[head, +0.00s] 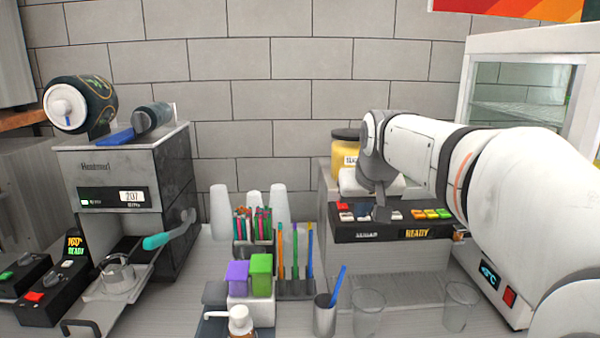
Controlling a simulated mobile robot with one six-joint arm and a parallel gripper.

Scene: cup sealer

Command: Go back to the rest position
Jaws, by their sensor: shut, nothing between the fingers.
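My arm reaches in from the right. My gripper (381,212) points down, shut and empty, just over the button panel of the cup sealer (390,258). I cannot tell whether the fingertips touch a button. The sealer's front panel shows "READY", with red and white buttons on the left and yellow, orange and green ones on the right. My gripper and arm hide part of the panel and the sealer's top. A yellow jar (344,148) stands behind, left of my gripper.
A metal cup with a blue stick (325,315), straw holders and a pump bottle (241,321) crowd the middle. A grey machine (120,170) stands left, a glass cabinet (525,90) right.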

